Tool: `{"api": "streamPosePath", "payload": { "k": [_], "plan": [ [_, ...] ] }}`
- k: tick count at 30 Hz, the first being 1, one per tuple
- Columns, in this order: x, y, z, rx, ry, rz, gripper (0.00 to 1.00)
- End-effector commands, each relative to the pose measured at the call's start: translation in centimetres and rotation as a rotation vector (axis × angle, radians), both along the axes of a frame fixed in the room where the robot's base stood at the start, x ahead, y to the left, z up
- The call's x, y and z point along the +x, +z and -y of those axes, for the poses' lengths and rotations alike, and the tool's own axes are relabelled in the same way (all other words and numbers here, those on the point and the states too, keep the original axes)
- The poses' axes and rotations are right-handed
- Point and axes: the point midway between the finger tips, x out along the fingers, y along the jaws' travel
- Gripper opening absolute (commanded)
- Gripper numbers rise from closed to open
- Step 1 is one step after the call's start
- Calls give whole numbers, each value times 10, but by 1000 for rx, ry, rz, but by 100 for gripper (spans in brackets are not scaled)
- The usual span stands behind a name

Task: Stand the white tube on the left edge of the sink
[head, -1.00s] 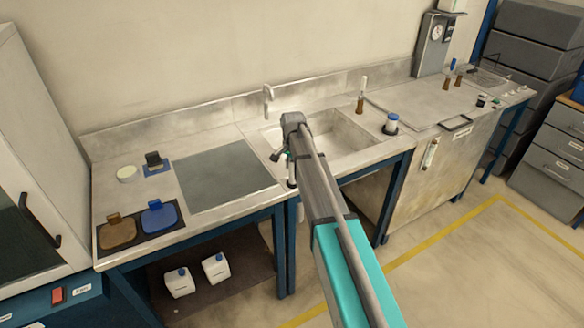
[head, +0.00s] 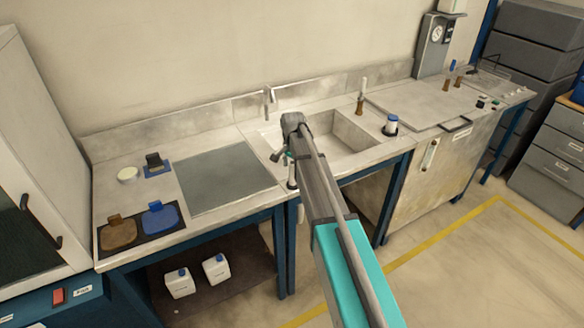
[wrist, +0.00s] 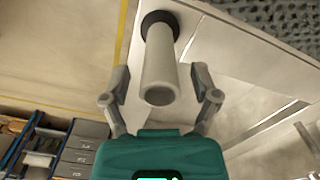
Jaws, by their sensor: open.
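The white tube (wrist: 160,62) stands on a dark round foot in the wrist view, at the edge of a pale surface. It also shows in the head view (head: 291,172), small and partly covered by my arm, upright at the front left of the sink (head: 340,133). My gripper (wrist: 161,82) is open, with one finger on each side of the tube. Gaps show between the fingers and the tube in the wrist view. In the head view my gripper (head: 282,156) is over the sink's left edge, mostly hidden by its own wrist.
A tap (head: 268,98) rises behind the sink. A dark plate (head: 226,178) lies left, beside blue (head: 159,216) and brown (head: 118,233) pads. White jugs (head: 180,283) are on the lower shelf.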

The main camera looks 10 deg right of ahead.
Motion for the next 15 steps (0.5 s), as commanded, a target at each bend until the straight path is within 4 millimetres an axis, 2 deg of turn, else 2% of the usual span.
{"api": "streamPosePath", "payload": {
  "k": [15],
  "plan": [
    [0,44,0,0,-1,0,78]
  ]
}}
